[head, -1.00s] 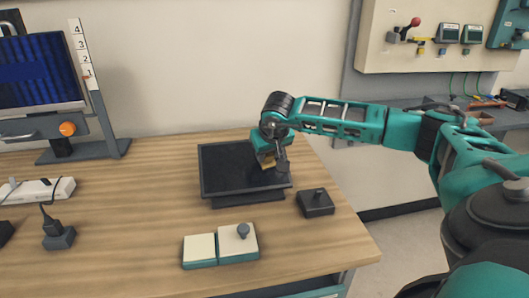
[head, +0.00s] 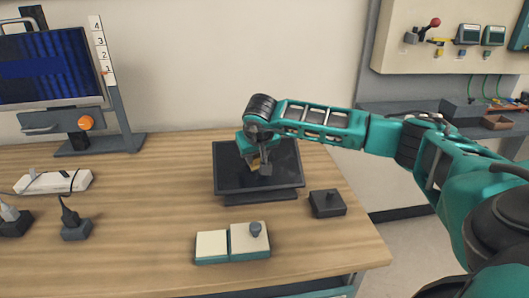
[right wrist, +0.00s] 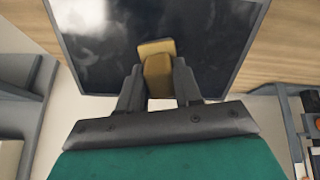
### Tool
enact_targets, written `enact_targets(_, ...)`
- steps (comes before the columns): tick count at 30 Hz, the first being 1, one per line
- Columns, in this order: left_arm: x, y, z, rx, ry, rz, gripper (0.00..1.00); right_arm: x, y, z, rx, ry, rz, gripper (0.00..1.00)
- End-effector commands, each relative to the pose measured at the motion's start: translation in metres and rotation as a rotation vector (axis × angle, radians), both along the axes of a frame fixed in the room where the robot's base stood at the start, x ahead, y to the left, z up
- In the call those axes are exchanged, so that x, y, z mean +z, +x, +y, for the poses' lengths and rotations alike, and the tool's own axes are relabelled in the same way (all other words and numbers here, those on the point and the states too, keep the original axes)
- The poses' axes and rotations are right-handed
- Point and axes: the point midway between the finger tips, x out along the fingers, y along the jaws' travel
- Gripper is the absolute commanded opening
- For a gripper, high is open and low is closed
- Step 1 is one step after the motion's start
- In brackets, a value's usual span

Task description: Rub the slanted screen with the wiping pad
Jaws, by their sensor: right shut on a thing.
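The slanted screen (head: 228,172) is a dark panel in a black frame on a low base, at the middle of the table in the head view. It also fills the upper part of the right wrist view (right wrist: 105,45), with pale smudges on its surface. My right gripper (head: 258,168) is over the middle of the screen. In the right wrist view its fingers (right wrist: 160,85) are shut on the yellow-tan wiping pad (right wrist: 157,50). The pad (head: 255,163) is at the screen's face; whether it touches is hard to tell. My left gripper is not in view.
A small black block with a knob (head: 327,204) stands right of the screen. Two cream-topped teal boxes (head: 232,243) sit in front, one with a grey knob. Plugs (head: 75,222), a power strip (head: 55,181) and a monitor on a stand (head: 45,65) are at left.

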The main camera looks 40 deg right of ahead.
Motion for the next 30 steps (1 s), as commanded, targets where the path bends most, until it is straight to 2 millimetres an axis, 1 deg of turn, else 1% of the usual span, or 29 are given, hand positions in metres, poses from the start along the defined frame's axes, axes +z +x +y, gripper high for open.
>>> enact_targets(3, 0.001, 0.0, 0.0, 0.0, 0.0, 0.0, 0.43, 0.001, 0.005, 0.008, 0.001, 0.0, -0.002, 0.1)
enact_targets(11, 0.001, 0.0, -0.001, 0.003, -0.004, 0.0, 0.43, 0.001, 0.01, 0.016, 0.0, 0.0, -0.003, 0.1)
enact_targets(21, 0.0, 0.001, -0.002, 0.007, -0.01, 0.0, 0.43, -0.001, 0.026, 0.04, 0.0, 0.0, -0.003, 0.1)
enact_targets(25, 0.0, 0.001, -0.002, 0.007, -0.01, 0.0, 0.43, -0.002, 0.029, 0.044, -0.001, 0.0, -0.002, 0.1)
enact_targets(30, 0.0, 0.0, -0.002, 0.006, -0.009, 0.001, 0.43, -0.002, 0.029, 0.045, -0.001, -0.001, -0.001, 0.1)
